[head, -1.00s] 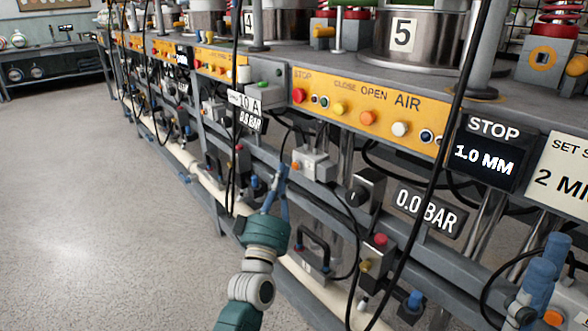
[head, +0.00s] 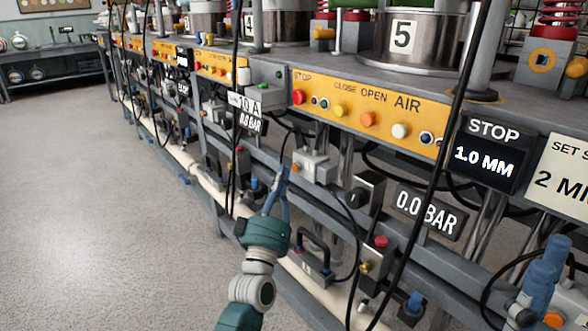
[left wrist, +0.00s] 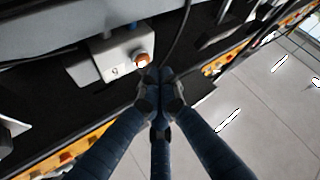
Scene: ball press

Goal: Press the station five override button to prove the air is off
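Under the panel of the tank marked 5 (head: 403,37), a small grey valve block (head: 316,168) carries an orange button (head: 296,166) on its left side. The block and button also show in the left wrist view, with the orange button (left wrist: 142,60) just beyond my fingertips. My left gripper (head: 282,172) is shut and empty, its blue fingers pointing up beside the button. I cannot tell whether the tips touch it.
A yellow panel (head: 370,112) with coloured buttons sits above the block. A display reads 0.0 BAR (head: 430,211). A red-button box (head: 380,250) is lower right. Black cables hang in front of the frame. The floor (head: 90,190) at left is clear.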

